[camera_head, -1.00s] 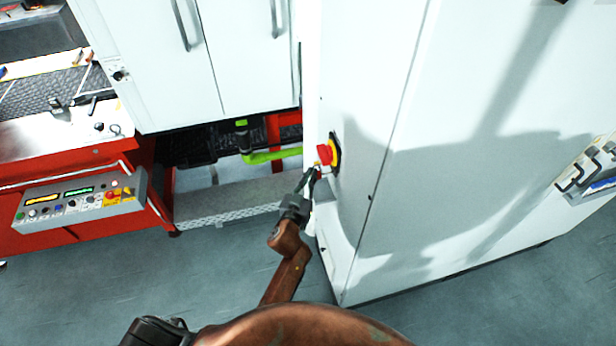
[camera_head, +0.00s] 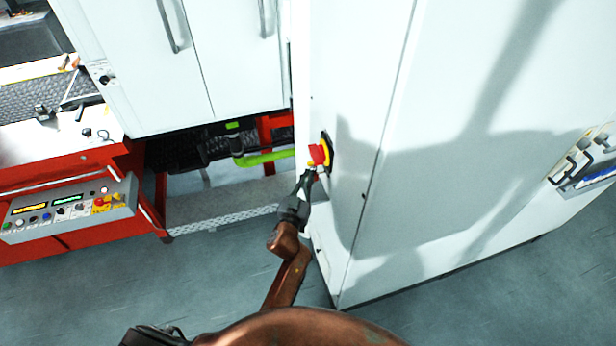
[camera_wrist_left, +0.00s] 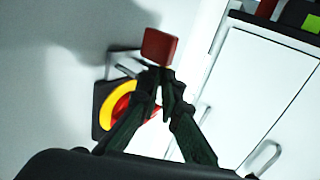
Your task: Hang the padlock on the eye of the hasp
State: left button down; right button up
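The padlock (camera_wrist_left: 160,47) is a red block at the fingertips of my left gripper in the left wrist view. A grey loop, apparently its shackle, reaches left from it toward the cabinet. In the head view, red and yellow parts overlap at the cabinet's edge. My left gripper (camera_head: 309,174) is just below them; in the wrist view its fingertips (camera_wrist_left: 166,76) are nearly together at the padlock's lower edge, with a small yellowish bit between them. A round yellow and red switch (camera_wrist_left: 121,98) is behind. I cannot tell whether the shackle passes through the hasp's eye. My right gripper is not in view.
The tall white cabinet (camera_head: 450,110) fills the right side, with a rack of hooks (camera_head: 582,160). A green pipe (camera_head: 262,158) runs left of the switch. A control panel (camera_head: 68,208) is on the red bench at left. Open grey floor lies in front.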

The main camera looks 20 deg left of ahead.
pick_arm(q)
jog(key=shift+f, duration=0.45)
